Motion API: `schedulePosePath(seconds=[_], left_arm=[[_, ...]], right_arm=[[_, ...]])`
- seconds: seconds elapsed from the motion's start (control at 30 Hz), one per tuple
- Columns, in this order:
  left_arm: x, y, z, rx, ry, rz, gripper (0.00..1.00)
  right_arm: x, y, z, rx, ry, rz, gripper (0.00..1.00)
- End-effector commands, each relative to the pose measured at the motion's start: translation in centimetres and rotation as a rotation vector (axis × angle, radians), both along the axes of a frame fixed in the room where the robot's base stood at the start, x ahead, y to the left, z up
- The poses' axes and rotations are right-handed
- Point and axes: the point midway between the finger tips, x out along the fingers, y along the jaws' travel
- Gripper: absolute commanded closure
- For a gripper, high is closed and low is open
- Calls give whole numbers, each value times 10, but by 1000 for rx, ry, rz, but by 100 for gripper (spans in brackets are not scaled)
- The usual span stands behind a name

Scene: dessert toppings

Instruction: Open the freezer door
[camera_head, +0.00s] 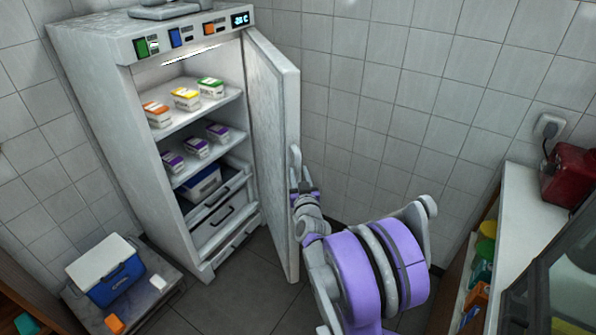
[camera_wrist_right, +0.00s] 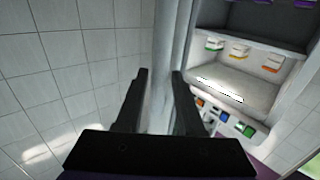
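The white freezer (camera_head: 105,130) stands at the left of the head view with its door (camera_head: 272,130) swung wide open to the right. The door handle (camera_head: 296,158) is on the door's outer free edge. My right gripper (camera_head: 302,186) is at this handle. In the right wrist view its two dark fingers (camera_wrist_right: 161,75) are apart, with the pale door edge (camera_wrist_right: 178,30) between and beyond them. I cannot tell whether they clamp the handle. Inside are cartons (camera_head: 186,98) with orange, yellow and green tops, purple ones (camera_head: 196,147) below, and a blue container (camera_head: 203,183). My left gripper is out of view.
A blue and white cooler (camera_head: 117,284) stands at the lower left, beside small white and orange items. A white counter (camera_head: 525,215) with a red appliance (camera_head: 571,174) is at the right. Tiled wall is behind the door. Grey floor (camera_head: 240,300) in front is clear.

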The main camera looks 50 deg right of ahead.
Motion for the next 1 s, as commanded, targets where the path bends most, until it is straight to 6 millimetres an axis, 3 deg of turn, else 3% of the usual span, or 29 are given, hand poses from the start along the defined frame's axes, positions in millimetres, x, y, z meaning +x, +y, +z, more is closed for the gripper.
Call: schedulePosePath(seconds=[0.2,0.4,0.8,0.83,1.0], left_arm=[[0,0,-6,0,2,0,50],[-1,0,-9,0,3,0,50],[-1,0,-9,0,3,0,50],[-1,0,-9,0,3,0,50],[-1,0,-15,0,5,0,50]], right_arm=[[-37,29,-1,2,-1,1,63],[-61,48,-1,2,0,1,63],[-70,54,0,1,-1,0,63],[-70,54,0,1,-1,0,65],[-70,61,-7,-38,28,14,95]])
